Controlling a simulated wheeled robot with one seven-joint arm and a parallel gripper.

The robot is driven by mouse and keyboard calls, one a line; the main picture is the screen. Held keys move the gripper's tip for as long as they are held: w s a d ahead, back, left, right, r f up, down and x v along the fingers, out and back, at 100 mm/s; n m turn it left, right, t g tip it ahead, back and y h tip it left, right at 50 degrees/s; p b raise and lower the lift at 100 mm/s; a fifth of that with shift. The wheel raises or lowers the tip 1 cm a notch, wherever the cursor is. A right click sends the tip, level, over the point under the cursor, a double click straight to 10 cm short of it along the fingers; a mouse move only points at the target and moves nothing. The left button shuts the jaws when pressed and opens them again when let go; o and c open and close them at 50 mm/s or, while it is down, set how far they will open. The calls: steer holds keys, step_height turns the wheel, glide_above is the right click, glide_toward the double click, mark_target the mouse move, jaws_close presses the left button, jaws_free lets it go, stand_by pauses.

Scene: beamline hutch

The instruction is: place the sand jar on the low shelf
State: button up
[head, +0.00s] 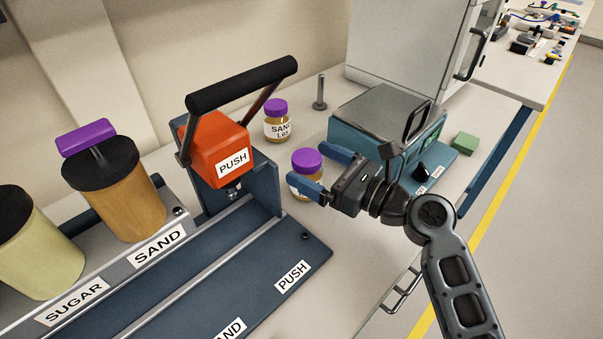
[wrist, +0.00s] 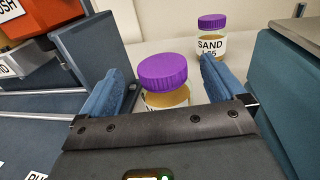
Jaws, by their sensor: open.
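A jar with a purple lid (head: 307,162) stands upright on the bench, between the open fingers of my gripper (head: 320,174). In the wrist view this jar (wrist: 163,72) sits between the two blue fingertips, its label mostly hidden by the gripper body. A second purple-lidded jar (head: 277,122), labelled SAND, stands behind it near the wall; it also shows in the wrist view (wrist: 210,42), beyond the right finger. Both jars hold tan contents. I cannot make out a low shelf for certain.
An orange PUSH press (head: 215,150) with a black handle stands left of the jars. SUGAR (head: 38,245) and SAND (head: 122,195) canisters stand further left. A teal instrument (head: 380,125) and a green block (head: 464,143) are to the right. A thin metal post (head: 320,95) stands behind.

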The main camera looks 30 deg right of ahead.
mark_target(292, 153)
steer(key=shift+x, duration=2.1)
steer(key=shift+d, duration=0.15)
